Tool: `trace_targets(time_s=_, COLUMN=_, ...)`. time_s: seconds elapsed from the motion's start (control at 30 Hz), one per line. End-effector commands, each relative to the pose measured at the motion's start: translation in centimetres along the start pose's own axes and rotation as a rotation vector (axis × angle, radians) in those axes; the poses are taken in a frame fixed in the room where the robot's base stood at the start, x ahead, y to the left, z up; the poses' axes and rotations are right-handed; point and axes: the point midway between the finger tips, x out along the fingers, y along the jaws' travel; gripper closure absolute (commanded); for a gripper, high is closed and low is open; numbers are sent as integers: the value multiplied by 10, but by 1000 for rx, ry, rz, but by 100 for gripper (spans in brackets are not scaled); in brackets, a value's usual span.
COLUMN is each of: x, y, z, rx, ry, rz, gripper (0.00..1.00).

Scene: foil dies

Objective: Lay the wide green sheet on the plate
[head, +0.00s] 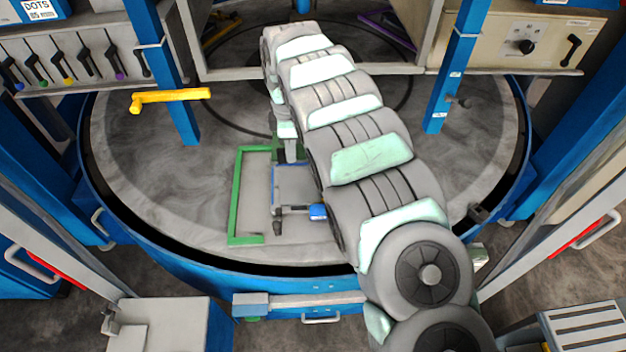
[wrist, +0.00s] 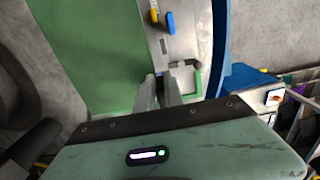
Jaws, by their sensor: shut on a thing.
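The wide green sheet (wrist: 85,50) fills much of the left of the wrist view as a flat green face. Its right edge reaches my gripper (wrist: 160,90), whose two fingers are close together and shut on it; the exact grip point is hard to see. In the head view my arm hides the fingertips and most of what they hold. The grey plate (head: 293,186) with blue edging lies partly behind my arm in the head view. It seems to be the grey surface (wrist: 184,45) right of the sheet in the wrist view.
A green angular outline (head: 236,195) lies left of the plate on the round table (head: 130,165). A yellow handle (head: 170,97) juts out at the left. Blue posts (head: 166,75) (head: 455,70) flank the table. A small blue clip (head: 318,212) sits at the plate's front.

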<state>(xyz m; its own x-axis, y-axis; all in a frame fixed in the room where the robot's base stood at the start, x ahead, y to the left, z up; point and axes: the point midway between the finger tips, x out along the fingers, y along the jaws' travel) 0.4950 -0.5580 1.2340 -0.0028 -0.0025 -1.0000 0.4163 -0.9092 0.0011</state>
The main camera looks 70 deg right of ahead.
Motion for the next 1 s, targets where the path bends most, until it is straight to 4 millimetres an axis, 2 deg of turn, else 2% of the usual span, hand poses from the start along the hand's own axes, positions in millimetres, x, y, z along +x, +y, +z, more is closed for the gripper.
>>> trace_targets(time_s=0.13, x=22, y=0, z=3, rx=-9, ry=2, rz=-2, gripper=100)
trace_targets(time_s=0.4, x=90, y=-1, z=4, rx=-6, ry=1, rz=-6, gripper=100)
trace_targets(time_s=0.7, x=146, y=0, z=4, rx=-7, ry=2, rz=-1, gripper=100)
trace_targets(time_s=1.0, x=162, y=1, z=4, rx=-6, ry=2, rz=0, gripper=100)
